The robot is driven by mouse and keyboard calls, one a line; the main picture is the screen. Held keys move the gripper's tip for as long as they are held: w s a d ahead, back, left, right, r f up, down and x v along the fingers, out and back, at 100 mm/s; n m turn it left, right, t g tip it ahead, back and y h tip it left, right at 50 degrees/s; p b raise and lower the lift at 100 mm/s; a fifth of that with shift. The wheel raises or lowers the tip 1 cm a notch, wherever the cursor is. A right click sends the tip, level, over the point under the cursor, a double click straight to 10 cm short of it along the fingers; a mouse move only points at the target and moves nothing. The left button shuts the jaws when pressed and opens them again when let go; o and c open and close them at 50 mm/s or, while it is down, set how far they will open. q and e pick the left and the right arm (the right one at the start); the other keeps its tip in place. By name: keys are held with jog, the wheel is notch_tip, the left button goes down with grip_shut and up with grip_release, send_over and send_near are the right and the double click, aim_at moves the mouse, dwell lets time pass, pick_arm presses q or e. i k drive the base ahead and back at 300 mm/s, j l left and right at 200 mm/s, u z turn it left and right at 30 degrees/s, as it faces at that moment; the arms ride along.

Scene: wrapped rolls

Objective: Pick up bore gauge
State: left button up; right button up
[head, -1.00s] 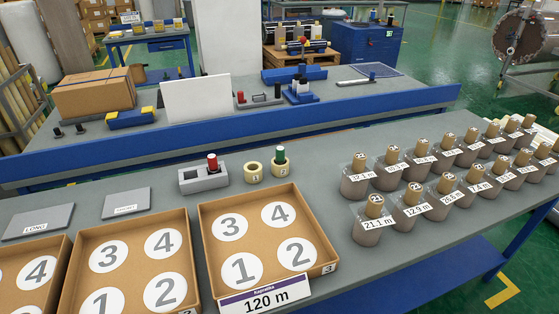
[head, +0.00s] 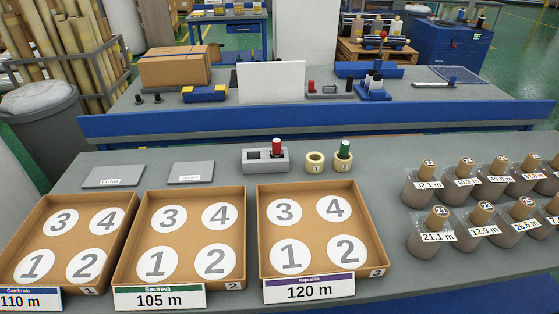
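No thing in view is labelled as a bore gauge. Two plug-like pieces at the back middle of the near table could be it. A red-topped plug (head: 277,146) stands upright in the right part of a grey holder block (head: 259,168); an empty square recess shows left of it. A green-topped plug (head: 345,148) stands upright in a cream ring marked 2 (head: 341,166). A cream ring marked 1 (head: 314,164) stands between them with an open bore. Neither of my grippers is in view.
Three cardboard trays with numbered circles, labelled 110 m (head: 82,191), 105 m (head: 190,193) and 120 m (head: 309,188), lie empty at the front. Grey plates (head: 113,176) lie behind them. Several wrapped rolls (head: 430,227) stand at right. A blue-edged bench (head: 300,122) is behind.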

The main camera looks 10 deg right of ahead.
aim_at(344, 155)
jog(key=l+u, duration=0.3)
jog(key=l, duration=0.2)
jog(key=k+l+u, duration=0.15)
jog(key=l+u, duration=0.2)
jog(key=k+l+u, duration=0.15)
jog(key=l+u, duration=0.15)
jog(key=l, duration=0.25)
